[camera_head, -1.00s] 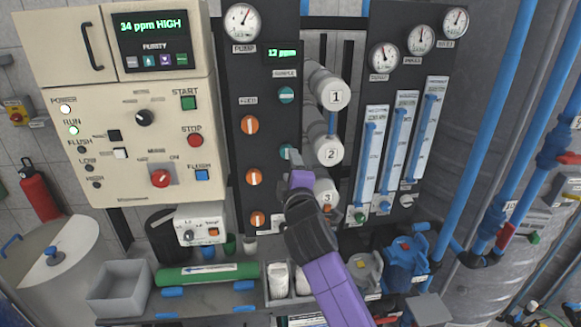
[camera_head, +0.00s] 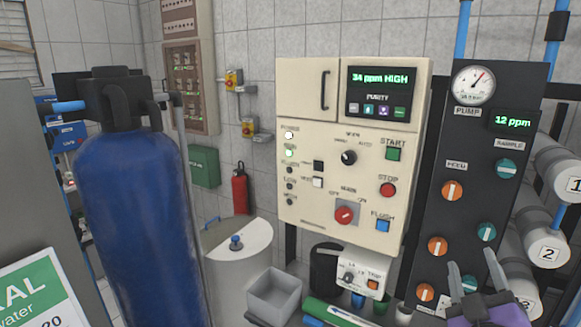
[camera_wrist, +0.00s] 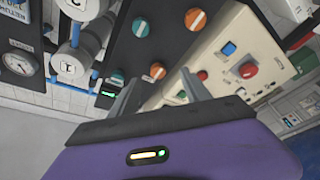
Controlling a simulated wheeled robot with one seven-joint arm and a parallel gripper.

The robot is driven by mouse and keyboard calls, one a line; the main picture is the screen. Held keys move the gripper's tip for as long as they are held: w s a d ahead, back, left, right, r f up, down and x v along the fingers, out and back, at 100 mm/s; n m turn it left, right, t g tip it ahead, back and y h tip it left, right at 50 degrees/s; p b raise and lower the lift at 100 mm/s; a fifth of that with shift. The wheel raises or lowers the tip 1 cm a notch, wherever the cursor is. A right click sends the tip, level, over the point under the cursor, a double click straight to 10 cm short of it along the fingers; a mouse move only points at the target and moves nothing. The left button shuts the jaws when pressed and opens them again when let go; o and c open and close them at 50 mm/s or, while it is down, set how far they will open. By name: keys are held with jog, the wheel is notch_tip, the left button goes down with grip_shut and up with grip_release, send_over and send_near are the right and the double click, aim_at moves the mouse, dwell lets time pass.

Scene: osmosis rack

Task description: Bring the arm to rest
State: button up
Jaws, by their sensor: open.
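My gripper (camera_head: 478,276) is at the lower right of the head view, in front of the black valve panel (camera_head: 463,210). Its two grey fingers stand apart with nothing between them. In the wrist view my gripper (camera_wrist: 155,92) also shows open and empty, with the purple body below. Beyond the fingers are the orange and teal knobs of the panel, including an orange knob (camera_wrist: 157,71) and a teal knob (camera_wrist: 117,77). I cannot tell how far the fingertips are from the panel. The rest of my arm is out of the head view.
A cream control box (camera_head: 350,160) reads 34 ppm HIGH. A blue tank (camera_head: 140,220) fills the left. A grey bin (camera_head: 274,292) and green tube (camera_head: 325,312) lie below the box.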

jog(key=s+a+f+m+y+b, duration=0.1)
jog(key=s+a+f+m+y, duration=0.15)
jog(key=s+a+f, duration=0.55)
jog(key=s+a+f+m+y+b, duration=0.1)
jog(key=s+a+f+m, duration=0.25)
jog(key=s, duration=0.75)
jog(key=s+a+f+g+y+b, duration=0.1)
jog(key=s+f, duration=0.3)
jog(key=s, duration=0.6)
jog(key=s+a+f+n+g+y+b, duration=0.1)
jog(key=s+a+f+g+y+b, duration=0.1)
jog(key=s, duration=0.9)
notch_tip(320, 180, down, 3)
jog(key=shift+s+a+f+g+y, duration=0.1)
jog(key=shift+s+a+g+y, duration=0.35)
jog(key=shift+a, duration=0.65)
jog(key=shift+w, duration=0.15)
